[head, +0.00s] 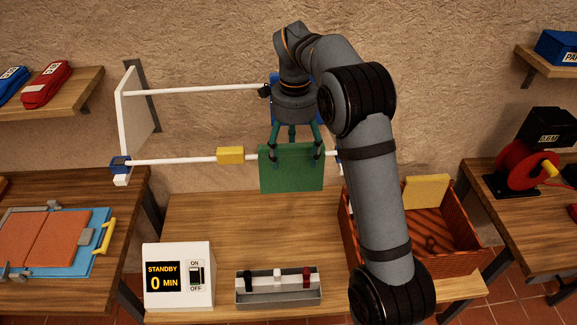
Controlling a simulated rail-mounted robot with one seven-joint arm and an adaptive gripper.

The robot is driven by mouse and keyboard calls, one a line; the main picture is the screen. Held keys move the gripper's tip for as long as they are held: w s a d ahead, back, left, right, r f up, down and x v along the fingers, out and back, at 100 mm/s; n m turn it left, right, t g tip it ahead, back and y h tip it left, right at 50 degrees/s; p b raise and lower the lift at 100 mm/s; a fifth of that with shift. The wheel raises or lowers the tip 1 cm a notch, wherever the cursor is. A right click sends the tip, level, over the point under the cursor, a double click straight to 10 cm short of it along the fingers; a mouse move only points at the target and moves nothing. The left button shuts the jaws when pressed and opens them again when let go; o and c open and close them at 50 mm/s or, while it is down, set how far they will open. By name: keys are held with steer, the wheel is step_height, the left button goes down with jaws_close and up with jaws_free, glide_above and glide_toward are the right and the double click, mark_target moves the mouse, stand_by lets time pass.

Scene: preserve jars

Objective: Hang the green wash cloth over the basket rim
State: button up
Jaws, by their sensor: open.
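The green wash cloth (291,176) hangs flat from the front white rail (180,160) of a rack, below my gripper. My gripper (295,156) points down over the cloth's top edge. Its fingers are open and spread, one near each side of that edge; I cannot tell whether they touch the cloth. The reddish-brown basket (460,242) stands on the table to the right. My arm crosses in front of its left part and hides some of the rim and inside. A yellow piece (427,190) is at its back rim.
A yellow block (230,155) sits on the front rail left of the cloth. A second white rail (195,90) runs behind. On the table (215,225) stand a white timer box (178,275) reading STANDBY 0 MIN and a grey tray (278,300). Table space below the cloth is clear.

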mark_target(295, 166)
steer(key=shift+d+f, duration=0.3)
step_height(295, 166, down, 5)
steer(key=shift+s+a+r+p, duration=0.1)
steer(key=shift+p, duration=0.3)
steer(key=shift+a, duration=0.1)
steer(key=c, duration=0.3)
steer(key=c, duration=1)
